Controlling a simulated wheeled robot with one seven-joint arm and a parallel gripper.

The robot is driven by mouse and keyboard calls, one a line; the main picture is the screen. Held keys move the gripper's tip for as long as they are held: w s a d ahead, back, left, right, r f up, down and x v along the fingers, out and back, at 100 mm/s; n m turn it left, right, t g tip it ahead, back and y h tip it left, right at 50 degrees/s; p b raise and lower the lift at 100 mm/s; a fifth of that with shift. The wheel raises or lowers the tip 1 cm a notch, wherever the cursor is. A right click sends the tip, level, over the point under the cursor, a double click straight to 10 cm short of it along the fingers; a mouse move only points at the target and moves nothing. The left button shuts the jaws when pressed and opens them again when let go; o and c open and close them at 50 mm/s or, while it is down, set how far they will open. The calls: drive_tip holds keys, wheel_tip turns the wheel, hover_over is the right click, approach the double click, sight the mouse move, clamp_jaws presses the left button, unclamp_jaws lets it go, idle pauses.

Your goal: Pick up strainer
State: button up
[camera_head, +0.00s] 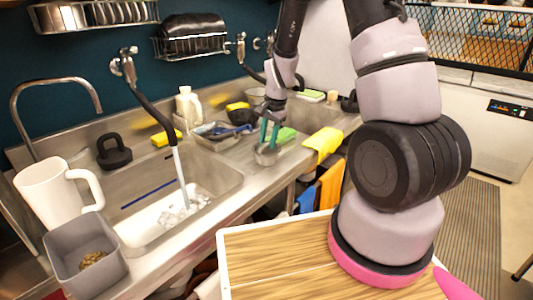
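My gripper (269,133) has two teal fingers that point down, with a narrow gap between them. Its fingertips are at a small grey metal cup-like thing (268,157) on the counter by the sink's front edge. This may be the strainer, but it is too small to tell. I cannot tell whether the fingers touch it. A dark round bowl-like thing (243,116) lies behind and left of the gripper, partly hidden; it could also be a strainer.
A metal tray (222,143) with blue things stands left of the gripper. A yellow cloth (324,142) hangs at the counter edge. The sink (222,182), with water running, a white mug (52,193) and a grey container (84,268) are left. A wooden board (270,262) is in front.

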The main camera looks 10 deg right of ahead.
sight(267, 143)
drive_tip(key=shift+w+a+f, duration=0.1)
drive_tip(key=shift+w+f, duration=0.05)
drive_tip(key=shift+f, duration=0.65)
drive_tip(key=shift+w+a+f, duration=0.1)
drive_tip(key=shift+w+f, duration=0.05)
drive_tip(key=shift+f, duration=0.6)
clamp_jaws()
drive_tip(key=shift+r, duration=0.1)
